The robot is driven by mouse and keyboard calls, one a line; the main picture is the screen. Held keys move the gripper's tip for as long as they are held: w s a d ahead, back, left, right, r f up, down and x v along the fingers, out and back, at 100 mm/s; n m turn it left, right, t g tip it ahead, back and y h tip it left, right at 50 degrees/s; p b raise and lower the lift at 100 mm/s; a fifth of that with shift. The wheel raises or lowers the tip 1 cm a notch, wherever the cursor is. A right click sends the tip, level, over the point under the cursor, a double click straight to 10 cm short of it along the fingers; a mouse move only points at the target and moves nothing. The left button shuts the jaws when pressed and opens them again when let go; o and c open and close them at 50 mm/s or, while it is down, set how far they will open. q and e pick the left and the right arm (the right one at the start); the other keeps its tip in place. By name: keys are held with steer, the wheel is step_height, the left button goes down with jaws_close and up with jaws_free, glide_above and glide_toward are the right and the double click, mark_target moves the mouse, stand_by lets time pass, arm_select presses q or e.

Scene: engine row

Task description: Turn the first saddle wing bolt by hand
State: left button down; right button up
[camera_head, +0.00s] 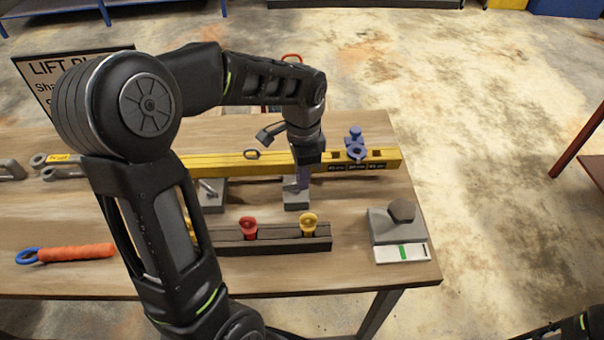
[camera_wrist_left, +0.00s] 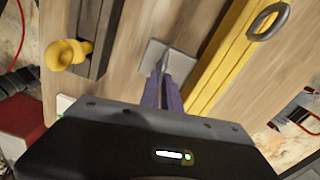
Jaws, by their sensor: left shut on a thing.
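Two grey saddle blocks sit in front of the yellow beam (camera_head: 225,166). The left block (camera_head: 213,203) carries a metal wing bolt (camera_head: 208,188). The other block (camera_head: 296,201) is under my left gripper (camera_head: 303,182), which points down. In the left wrist view this grey block (camera_wrist_left: 151,53) shows beyond the gripper's purple fingers (camera_wrist_left: 164,88). The fingers are close together, shut on the wing bolt over that block; the bolt is mostly hidden between them. I cannot tell how far it is turned. My right gripper is not in view.
A dark rail (camera_head: 282,240) with a red knob (camera_head: 249,228) and a yellow knob (camera_head: 309,223) lies in front. An orange-handled tool (camera_head: 75,252) lies at left. Blue fittings (camera_head: 355,150) sit on the beam.

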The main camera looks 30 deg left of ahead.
arm_select(q)
steer(key=shift+r+m, duration=0.25)
steer(key=shift+m, duration=0.85)
steer(key=c, duration=1.6)
jaws_free()
steer(key=shift+f, duration=0.15)
steer(key=shift+s, duration=0.1)
step_height(320, 180, up, 8)
steer(key=shift+f+b, duration=0.1)
steer(key=shift+b, duration=0.2)
